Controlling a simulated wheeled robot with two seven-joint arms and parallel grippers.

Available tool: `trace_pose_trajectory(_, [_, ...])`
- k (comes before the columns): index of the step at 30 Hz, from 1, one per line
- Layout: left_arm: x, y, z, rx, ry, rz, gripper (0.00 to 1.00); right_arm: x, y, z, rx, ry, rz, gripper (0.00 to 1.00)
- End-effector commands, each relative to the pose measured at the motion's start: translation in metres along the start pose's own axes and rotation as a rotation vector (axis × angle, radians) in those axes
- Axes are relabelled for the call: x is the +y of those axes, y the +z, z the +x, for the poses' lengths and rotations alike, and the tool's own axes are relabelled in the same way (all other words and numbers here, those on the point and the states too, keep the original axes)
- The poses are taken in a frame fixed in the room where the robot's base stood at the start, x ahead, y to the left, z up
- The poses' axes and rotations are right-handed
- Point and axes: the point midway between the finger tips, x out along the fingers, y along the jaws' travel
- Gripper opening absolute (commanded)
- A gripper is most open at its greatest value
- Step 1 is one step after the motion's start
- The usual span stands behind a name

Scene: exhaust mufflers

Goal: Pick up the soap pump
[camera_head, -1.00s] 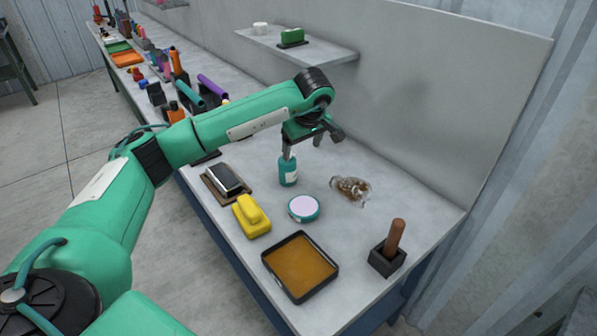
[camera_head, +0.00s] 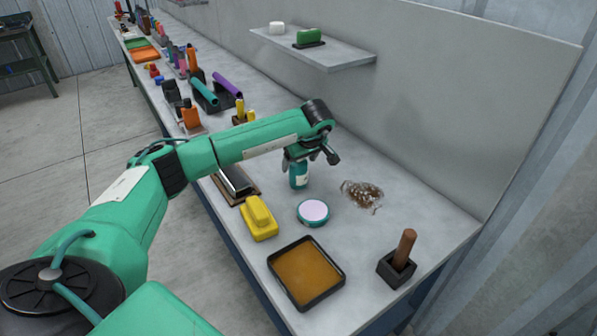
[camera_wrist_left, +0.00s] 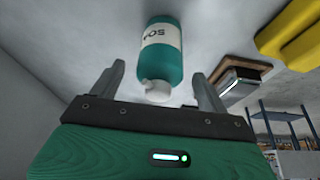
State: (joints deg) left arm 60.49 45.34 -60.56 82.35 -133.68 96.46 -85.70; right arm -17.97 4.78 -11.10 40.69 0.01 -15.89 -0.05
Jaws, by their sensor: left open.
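The soap pump is a teal bottle (camera_head: 299,177) with a white label, standing upright on the bench beneath my left gripper (camera_head: 309,162). In the left wrist view the bottle (camera_wrist_left: 162,55) shows its label with part of the word "SOAP" and its white pump top (camera_wrist_left: 155,91). My left gripper (camera_wrist_left: 158,85) is open there, with one finger on each side of the pump top and gaps between. In the head view the gripper and wrist hide the bottle's top. My right gripper is not in view.
A yellow block-like item (camera_head: 259,219), a round tin (camera_head: 313,212), a brown-filled tray (camera_head: 306,271), a brown clump (camera_head: 362,195) and a holder with a wooden handle (camera_head: 399,261) stand nearby. A wall shelf (camera_head: 345,60) is behind. Bare bench lies right of the bottle.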

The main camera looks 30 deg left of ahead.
Motion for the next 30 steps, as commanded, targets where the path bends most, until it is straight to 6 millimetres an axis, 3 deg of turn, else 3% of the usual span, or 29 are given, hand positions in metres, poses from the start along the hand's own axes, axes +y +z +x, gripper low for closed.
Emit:
trace_pose_trajectory(3, [-0.001,-0.003,0.017,-0.002,-0.005,0.0,0.77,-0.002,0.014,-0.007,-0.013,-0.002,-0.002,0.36])
trace_pose_trajectory(7, [0.0,-0.002,0.033,-0.002,-0.002,0.0,0.77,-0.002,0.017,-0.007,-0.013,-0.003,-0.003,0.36])
trace_pose_trajectory(15, [0.0,-0.003,0.038,0.0,0.0,0.0,0.77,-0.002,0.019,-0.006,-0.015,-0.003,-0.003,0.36])
trace_pose_trajectory(16, [0.0,-0.003,0.038,0.0,0.0,0.0,0.76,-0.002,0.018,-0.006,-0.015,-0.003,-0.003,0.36])
trace_pose_trajectory(24, [0.0,-0.003,0.038,-0.001,0.0,0.0,0.26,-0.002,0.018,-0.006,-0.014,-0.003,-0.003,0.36])
trace_pose_trajectory(30, [0.0,-0.003,0.037,-0.001,0.0,0.0,0.22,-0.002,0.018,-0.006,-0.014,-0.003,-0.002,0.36])
